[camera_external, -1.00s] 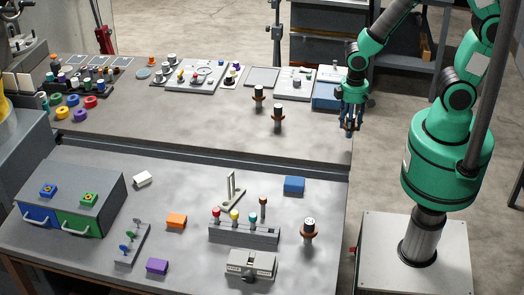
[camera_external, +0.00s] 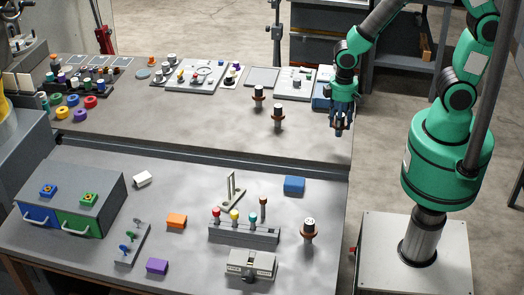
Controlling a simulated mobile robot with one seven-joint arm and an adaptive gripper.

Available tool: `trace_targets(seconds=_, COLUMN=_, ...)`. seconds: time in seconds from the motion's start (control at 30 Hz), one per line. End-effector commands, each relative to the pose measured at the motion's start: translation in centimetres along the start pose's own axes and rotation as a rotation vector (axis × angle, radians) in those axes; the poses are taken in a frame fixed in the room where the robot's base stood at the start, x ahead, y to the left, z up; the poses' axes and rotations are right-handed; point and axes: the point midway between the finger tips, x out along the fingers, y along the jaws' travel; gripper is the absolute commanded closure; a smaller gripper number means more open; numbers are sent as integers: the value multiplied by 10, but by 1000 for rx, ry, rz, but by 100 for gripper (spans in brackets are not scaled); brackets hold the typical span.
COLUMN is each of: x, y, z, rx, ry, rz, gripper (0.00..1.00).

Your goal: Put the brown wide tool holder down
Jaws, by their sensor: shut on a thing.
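My gripper (camera_external: 341,128) points down over the right edge of the back table, in front of a blue box. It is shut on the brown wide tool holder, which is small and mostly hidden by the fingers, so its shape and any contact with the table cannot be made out. Other dark holders with brown rings stand upright: one (camera_external: 258,93) and another (camera_external: 278,115) on the back table, left of my gripper, and a wider one (camera_external: 309,229) on the front table.
The blue box (camera_external: 322,103) is close behind my gripper. A grey plate with fittings (camera_external: 295,84) stands left of it. The back table (camera_external: 200,125) has bare room at its middle and front. A rack of coloured-knob tools (camera_external: 243,234) stands on the front table.

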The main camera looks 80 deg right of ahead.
Motion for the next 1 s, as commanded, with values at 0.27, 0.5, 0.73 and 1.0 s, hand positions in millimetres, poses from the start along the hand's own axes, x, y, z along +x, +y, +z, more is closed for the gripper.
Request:
trace_targets(seconds=0.27, x=-14, y=-32, z=-58, rx=12, ry=1, rz=0, gripper=98)
trace_targets(seconds=0.5, x=-24, y=-65, z=-108, rx=26, ry=2, rz=-1, gripper=98)
trace_targets(seconds=0.73, x=-30, y=-100, z=-151, rx=38, ry=0, rz=0, gripper=98)
trace_targets(seconds=1.0, x=-36, y=-145, z=-200, rx=53, ry=2, rz=-1, gripper=98)
